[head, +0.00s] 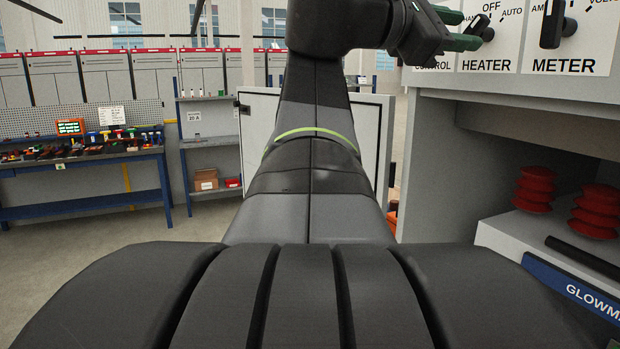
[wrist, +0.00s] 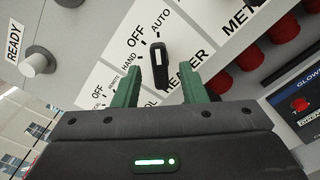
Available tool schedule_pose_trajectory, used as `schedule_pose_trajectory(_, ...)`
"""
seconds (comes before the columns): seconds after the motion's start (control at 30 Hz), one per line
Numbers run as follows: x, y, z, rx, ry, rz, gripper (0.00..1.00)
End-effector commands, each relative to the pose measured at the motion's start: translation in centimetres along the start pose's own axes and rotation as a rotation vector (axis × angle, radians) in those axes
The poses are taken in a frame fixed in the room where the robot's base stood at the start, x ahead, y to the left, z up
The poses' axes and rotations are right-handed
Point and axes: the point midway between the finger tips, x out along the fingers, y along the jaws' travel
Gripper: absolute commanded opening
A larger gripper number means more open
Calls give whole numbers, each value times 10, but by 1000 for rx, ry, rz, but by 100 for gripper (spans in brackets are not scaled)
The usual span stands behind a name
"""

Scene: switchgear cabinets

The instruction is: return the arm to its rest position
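My gripper (head: 468,30) is at the upper right of the head view, with my arm reaching forward and to the right. Its two green fingers are apart in the wrist view (wrist: 159,70), and nothing is held between them. The black HEATER knob (head: 483,28) is right at the fingertips. In the wrist view the knob (wrist: 159,64) shows between the tips with a gap on each side. I cannot tell for sure which mark it points to.
The METER knob (head: 556,25) is to the right on the same panel. Below is an open compartment with red ribbed insulators (head: 597,212). A cabinet door (head: 258,118) stands open behind my arm. A workbench (head: 85,160) is at the left, with clear floor before it.

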Motion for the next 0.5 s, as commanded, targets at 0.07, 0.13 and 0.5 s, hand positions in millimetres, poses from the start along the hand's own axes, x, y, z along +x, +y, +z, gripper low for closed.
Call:
schedule_pose_trajectory(0.07,9,0,1,-1,-2,-4,38)
schedule_pose_trajectory(0.13,16,0,0,-1,-1,-2,38)
schedule_pose_trajectory(0.5,30,0,0,0,1,0,38)
